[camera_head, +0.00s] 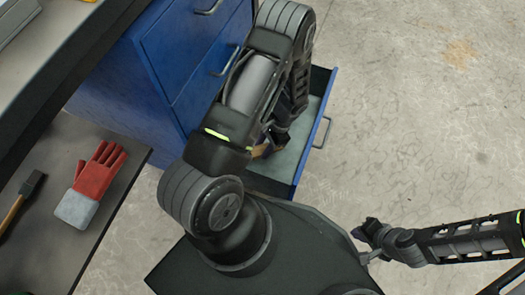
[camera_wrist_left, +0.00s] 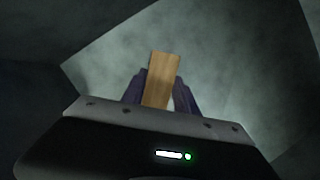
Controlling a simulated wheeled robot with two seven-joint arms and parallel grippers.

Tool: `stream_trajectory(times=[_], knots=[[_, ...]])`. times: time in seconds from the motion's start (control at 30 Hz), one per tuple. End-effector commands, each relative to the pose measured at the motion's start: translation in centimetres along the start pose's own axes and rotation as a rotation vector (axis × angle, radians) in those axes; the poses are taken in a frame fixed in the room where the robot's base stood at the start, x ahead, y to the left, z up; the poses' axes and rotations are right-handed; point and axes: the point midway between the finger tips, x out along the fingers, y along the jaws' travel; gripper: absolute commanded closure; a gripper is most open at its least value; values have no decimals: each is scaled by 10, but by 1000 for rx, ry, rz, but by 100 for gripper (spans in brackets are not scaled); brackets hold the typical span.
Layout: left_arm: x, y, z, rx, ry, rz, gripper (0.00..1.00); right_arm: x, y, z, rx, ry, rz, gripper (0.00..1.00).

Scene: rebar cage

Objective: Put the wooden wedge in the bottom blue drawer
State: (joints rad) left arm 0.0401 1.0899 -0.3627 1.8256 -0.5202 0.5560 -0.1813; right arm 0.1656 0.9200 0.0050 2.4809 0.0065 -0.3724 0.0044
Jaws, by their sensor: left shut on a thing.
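The wooden wedge (camera_wrist_left: 162,78) is a light brown block between the fingers of my left gripper (camera_wrist_left: 160,92) in the left wrist view. The left gripper is shut on it. In the head view the wedge shows only as a small brown patch (camera_head: 262,150) beside my left arm. The bottom blue drawer (camera_head: 312,130) is pulled open, and my left gripper is over or inside it, mostly hidden by the arm. The drawer's pale floor lies behind the wedge in the left wrist view. My right gripper (camera_head: 368,243) is over the floor at the lower right, its fingers unclear.
The blue cabinet (camera_head: 130,85) has upper drawers (camera_head: 205,80) that are shut. A grey table (camera_head: 60,235) at the left holds a red glove (camera_head: 97,172) and a brush (camera_head: 22,200). The concrete floor (camera_head: 420,120) at the right is clear.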

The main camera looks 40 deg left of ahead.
Motion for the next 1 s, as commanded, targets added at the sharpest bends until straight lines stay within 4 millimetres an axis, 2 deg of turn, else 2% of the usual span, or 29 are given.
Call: stream_trajectory(times=[0.23,0.5,0.93,0.97,1.0], knots=[[1,0,0,1,0,0,100,0,0,0,-1,0,0,100],[33,1,-14,1,-1,0,100,16,5,-2,0,8,0,100],[38,0,-16,1,0,0,100,19,6,-2,0,10,0,100],[36,0,-15,1,0,0,62,18,5,-2,0,10,0,100],[36,0,-15,1,0,0,59,18,5,-2,0,10,0,100]])
